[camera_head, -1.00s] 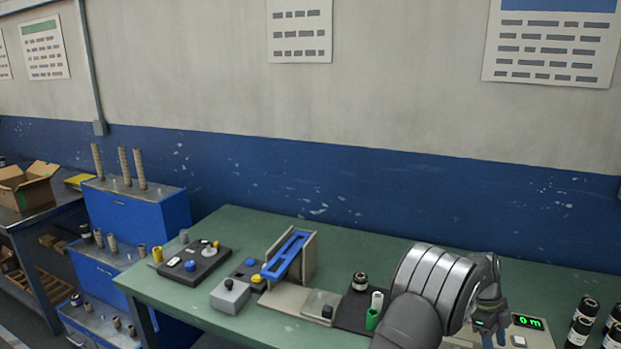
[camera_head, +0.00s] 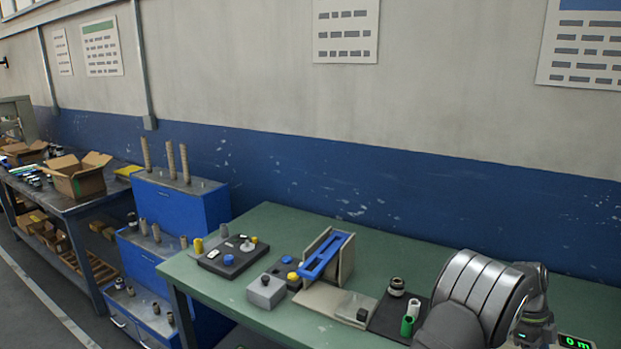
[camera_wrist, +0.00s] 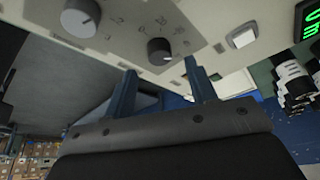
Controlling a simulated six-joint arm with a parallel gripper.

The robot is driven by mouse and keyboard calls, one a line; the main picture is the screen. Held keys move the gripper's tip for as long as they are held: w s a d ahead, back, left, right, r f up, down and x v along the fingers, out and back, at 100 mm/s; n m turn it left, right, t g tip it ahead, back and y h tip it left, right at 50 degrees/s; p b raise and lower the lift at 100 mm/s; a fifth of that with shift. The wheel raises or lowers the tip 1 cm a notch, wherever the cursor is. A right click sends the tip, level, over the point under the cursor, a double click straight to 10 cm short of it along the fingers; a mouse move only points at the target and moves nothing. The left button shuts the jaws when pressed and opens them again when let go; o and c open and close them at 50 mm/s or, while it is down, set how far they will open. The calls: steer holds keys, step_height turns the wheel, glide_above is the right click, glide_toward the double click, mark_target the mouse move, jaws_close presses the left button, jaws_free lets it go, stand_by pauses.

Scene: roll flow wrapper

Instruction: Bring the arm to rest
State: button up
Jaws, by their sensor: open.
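My gripper (camera_wrist: 160,66) shows in the wrist view with its two fingers apart and nothing between them. In the head view my arm is at the lower right, bent over the green bench (camera_head: 400,250). Its wrist end is beside the green-lit display (camera_head: 577,342), and the fingertips cannot be made out there. The display also shows in the wrist view (camera_wrist: 310,18).
A blue-topped stand (camera_head: 325,257), a grey box (camera_head: 266,290) and a dark tray (camera_head: 233,258) stand left of my arm. A black-and-white roll (camera_head: 396,286) and a green cylinder (camera_head: 407,326) are close to it. The bench's back strip is clear.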

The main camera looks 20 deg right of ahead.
steer(key=v, duration=1.4)
steer(key=x, duration=1.7)
steer(key=shift+s+f, duration=0.2)
steer(key=shift+f+n, duration=0.15)
steer(key=shift+n, duration=0.15)
steer(key=n+h, duration=0.1)
steer(key=n, duration=0.2)
steer(key=shift+s+n+t, duration=0.1)
steer(key=shift+n+t, duration=0.2)
steer(key=shift+n, duration=0.1)
steer(key=n+t+h, duration=0.1)
steer(key=n, duration=0.3)
steer(key=shift+a, duration=0.15)
steer(key=n+t+h, duration=0.1)
steer(key=n, duration=0.2)
steer(key=shift+s, duration=0.15)
steer(key=shift+s+n+t, duration=0.1)
steer(key=shift+n+t, duration=0.8)
steer(key=shift+n, duration=1.2)
